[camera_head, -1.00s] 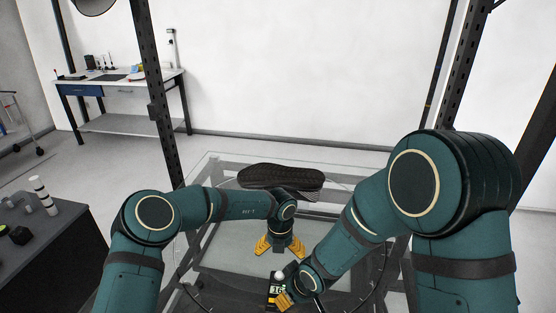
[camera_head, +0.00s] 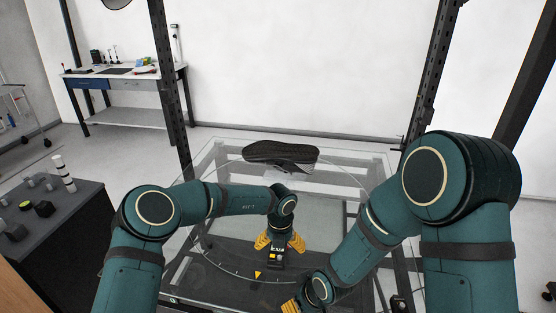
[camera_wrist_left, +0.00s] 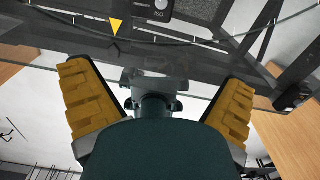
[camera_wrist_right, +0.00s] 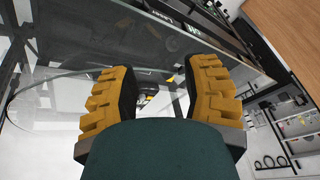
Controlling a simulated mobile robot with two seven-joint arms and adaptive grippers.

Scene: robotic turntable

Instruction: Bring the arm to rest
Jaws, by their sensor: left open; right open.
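My left gripper (camera_head: 279,243) is open and empty over the glass turntable (camera_head: 215,262), its yellow fingers spread and pointing down. In the left wrist view (camera_wrist_left: 158,100) its fingers stand wide apart with nothing between them. My right gripper (camera_head: 290,306) is low in the head view, near the bottom edge and partly hidden by its own wrist. In the right wrist view (camera_wrist_right: 160,95) its yellow fingers are apart and empty. A dark shoe (camera_head: 280,155) lies at the far side of the turntable, apart from both grippers.
Dark frame posts (camera_head: 172,95) rise around the turntable. A dark cabinet (camera_head: 70,215) with small items stands at the left. A workbench (camera_head: 125,75) stands against the back wall. A yellow triangle marker (camera_head: 258,275) sits at the turntable's front.

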